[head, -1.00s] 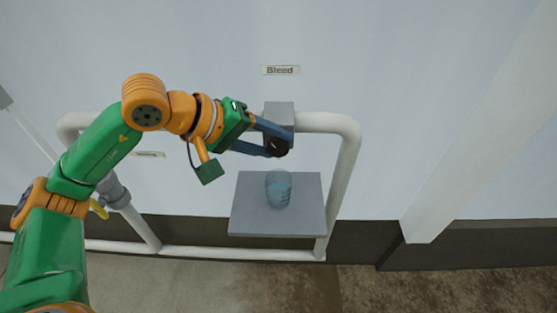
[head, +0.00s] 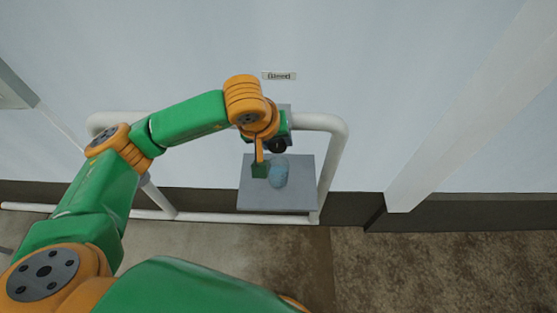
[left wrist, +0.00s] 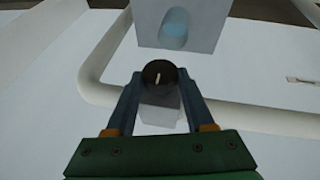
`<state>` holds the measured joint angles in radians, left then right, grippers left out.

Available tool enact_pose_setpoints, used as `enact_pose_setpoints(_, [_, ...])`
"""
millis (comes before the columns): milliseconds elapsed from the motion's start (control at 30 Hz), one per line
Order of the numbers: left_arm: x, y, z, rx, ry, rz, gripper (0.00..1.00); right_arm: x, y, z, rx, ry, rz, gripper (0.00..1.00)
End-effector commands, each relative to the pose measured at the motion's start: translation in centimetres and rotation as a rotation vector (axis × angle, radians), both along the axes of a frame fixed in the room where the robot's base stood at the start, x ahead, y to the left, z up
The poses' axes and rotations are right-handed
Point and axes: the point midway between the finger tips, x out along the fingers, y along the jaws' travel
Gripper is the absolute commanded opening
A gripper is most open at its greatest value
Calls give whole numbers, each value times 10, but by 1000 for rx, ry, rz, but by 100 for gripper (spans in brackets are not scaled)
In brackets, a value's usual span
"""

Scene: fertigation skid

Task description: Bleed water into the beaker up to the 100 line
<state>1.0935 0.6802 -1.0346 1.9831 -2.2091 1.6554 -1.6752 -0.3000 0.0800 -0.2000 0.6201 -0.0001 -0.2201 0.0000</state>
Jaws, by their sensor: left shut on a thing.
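The bleed knob (left wrist: 159,74) is round and black with a pale pointer mark, on a grey valve block (left wrist: 158,108). My left gripper (left wrist: 159,82) is shut on the knob, one blue finger on each side. In the head view the knob (head: 279,146) shows under my left wrist, which hides most of the fingers. The clear bluish beaker (head: 279,172) stands on a grey shelf (head: 290,202) below the knob; it also shows in the left wrist view (left wrist: 175,27). Its lines and water level are too small to read. My right gripper is not in view.
A white pipe (head: 338,150) loops around the shelf's right side. A white slanted post (head: 440,130) stands to the right. The floor in front is clear.

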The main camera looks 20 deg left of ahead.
Motion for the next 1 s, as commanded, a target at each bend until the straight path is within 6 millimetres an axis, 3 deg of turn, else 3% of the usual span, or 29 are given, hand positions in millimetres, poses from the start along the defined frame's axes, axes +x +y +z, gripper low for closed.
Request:
enact_pose_setpoints(33, [0,1,0,0,-2,1,56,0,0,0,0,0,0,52])
enact_pose_setpoints(167, [1,0,1,-1,-3,2,88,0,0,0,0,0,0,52])
enact_pose_setpoints(467, [0,0,3,-3,-5,1,88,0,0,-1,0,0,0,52])
enact_pose_setpoints(800, [-26,4,58,-3,-8,1,88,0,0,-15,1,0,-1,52])
enact_pose_setpoints(1000, [-30,5,65,-2,-2,2,88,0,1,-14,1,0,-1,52])
